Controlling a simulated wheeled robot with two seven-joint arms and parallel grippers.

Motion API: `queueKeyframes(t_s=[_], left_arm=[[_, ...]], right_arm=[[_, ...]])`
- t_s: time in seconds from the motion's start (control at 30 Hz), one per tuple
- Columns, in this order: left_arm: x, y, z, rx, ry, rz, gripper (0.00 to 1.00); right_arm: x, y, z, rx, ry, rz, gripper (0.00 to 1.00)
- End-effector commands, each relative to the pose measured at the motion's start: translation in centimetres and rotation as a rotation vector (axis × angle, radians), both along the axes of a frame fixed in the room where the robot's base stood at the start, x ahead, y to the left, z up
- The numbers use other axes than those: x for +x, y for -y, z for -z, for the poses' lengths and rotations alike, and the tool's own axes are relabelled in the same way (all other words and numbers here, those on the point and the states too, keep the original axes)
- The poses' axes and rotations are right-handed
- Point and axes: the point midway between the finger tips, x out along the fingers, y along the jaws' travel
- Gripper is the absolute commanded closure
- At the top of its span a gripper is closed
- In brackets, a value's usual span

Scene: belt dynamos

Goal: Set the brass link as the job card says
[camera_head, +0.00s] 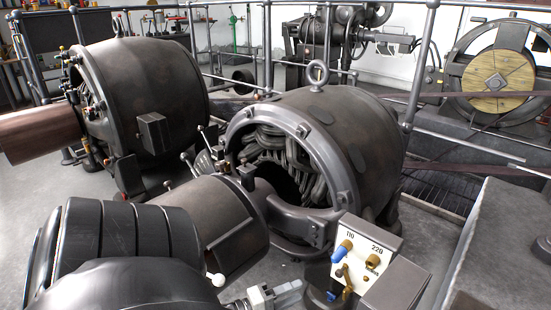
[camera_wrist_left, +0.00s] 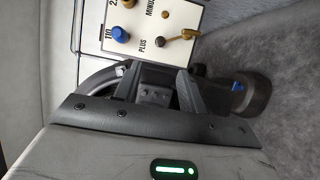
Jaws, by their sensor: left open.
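A white terminal panel (camera_head: 368,252) marked 110 and 220 stands at the lower right of the head view. The brass link (camera_head: 344,274) shows lower on the panel. In the left wrist view the panel appears turned, with PLUS and MINUS readable and the brass link (camera_wrist_left: 176,37) near PLUS, beside the blue knob (camera_wrist_left: 120,34). My left gripper (camera_wrist_left: 160,80) is open and empty, just short of the panel. My right gripper and the job card are not seen.
A large dynamo (camera_head: 345,140) with exposed windings stands behind the panel; a second dynamo (camera_head: 155,85) is further left. A grey block (camera_head: 500,245) lies right of the panel. Railings and a belt wheel (camera_head: 497,80) are at the back. Floor at the left is bare.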

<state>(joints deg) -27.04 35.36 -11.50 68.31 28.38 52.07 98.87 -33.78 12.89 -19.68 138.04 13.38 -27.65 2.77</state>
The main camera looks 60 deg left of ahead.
Motion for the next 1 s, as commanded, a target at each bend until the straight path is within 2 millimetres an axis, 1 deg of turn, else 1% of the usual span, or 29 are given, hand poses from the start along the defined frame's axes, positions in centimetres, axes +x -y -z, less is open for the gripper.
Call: queueKeyframes(t_s=[0.03,0.1,0.2,0.3,0.67,1.0], left_arm=[[-1.2,-0.1,-0.1,0.0,-0.004,-0.001,0.59],[-2.3,-0.2,-0.1,0.0,-0.003,-0.001,0.59],[-3.5,-0.3,0.0,0.0,-0.002,-0.001,0.59],[-4.2,-0.4,0.0,0.0,-0.001,-0.001,0.59],[-4.5,-0.4,0.1,0.0,0.0,-0.001,0.59],[-4.3,-0.1,-0.1,0.005,0.001,0.004,0.59]], right_arm=[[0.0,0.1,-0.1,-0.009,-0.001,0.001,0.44],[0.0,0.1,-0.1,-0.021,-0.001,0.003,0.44],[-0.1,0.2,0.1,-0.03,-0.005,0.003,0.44],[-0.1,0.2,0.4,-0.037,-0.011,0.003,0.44],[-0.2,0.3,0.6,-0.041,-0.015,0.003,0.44],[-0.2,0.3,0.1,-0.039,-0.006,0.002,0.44]])
